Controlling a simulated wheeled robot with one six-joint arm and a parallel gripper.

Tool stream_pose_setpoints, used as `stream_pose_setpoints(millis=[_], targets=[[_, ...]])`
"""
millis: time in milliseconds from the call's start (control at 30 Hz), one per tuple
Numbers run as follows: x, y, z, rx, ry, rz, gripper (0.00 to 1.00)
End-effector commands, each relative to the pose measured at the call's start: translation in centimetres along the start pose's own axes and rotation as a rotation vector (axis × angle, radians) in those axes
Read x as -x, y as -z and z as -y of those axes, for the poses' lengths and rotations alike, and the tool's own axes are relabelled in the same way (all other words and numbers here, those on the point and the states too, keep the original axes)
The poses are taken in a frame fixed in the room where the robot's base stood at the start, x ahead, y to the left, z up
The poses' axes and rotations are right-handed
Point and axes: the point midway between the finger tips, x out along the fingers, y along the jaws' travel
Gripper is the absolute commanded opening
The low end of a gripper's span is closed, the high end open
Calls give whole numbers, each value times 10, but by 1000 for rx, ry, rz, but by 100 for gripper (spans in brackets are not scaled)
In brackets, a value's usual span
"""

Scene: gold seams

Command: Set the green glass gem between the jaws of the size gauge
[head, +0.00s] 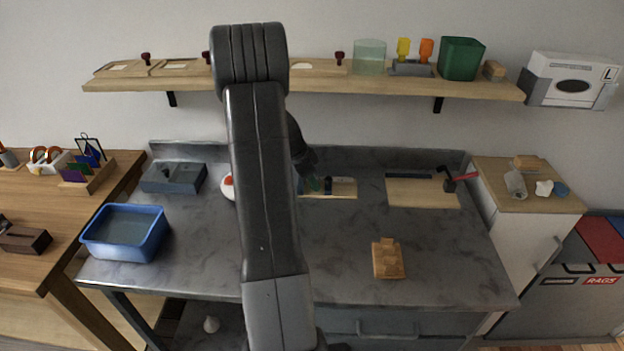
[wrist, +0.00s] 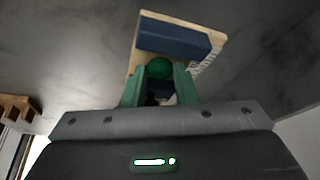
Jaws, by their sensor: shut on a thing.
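The size gauge (head: 347,190) lies on the grey bench, a pale wooden base with dark blue jaws, partly hidden behind my arm in the head view. In the wrist view its blue jaw (wrist: 172,40) lies across the pale base (wrist: 180,18). My gripper (wrist: 158,74) is shut on the round green glass gem (wrist: 158,67), held between green fingertips over the base, close to the blue jaw. I cannot tell whether the gem touches the jaw or base. The other jaw is mostly hidden by my gripper. In the head view my fingertips (head: 314,184) show at the gauge's left end.
A blue basin (head: 125,232) and a grey box (head: 174,178) stand on the bench's left. A notched wooden block (head: 388,260) stands nearer the front. The shelf (head: 300,82) runs above; the bench's front right is clear.

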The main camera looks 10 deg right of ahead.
Motion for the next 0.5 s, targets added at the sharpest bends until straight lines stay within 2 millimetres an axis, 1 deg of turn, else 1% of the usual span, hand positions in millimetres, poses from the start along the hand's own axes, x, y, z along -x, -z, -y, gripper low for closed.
stream_pose_setpoints(millis=[367,400,500], targets=[[-4,-2,0,-1,2,0,5],[-3,-2,0,-1,2,0,30],[-3,-1,0,-1,2,0,48]])
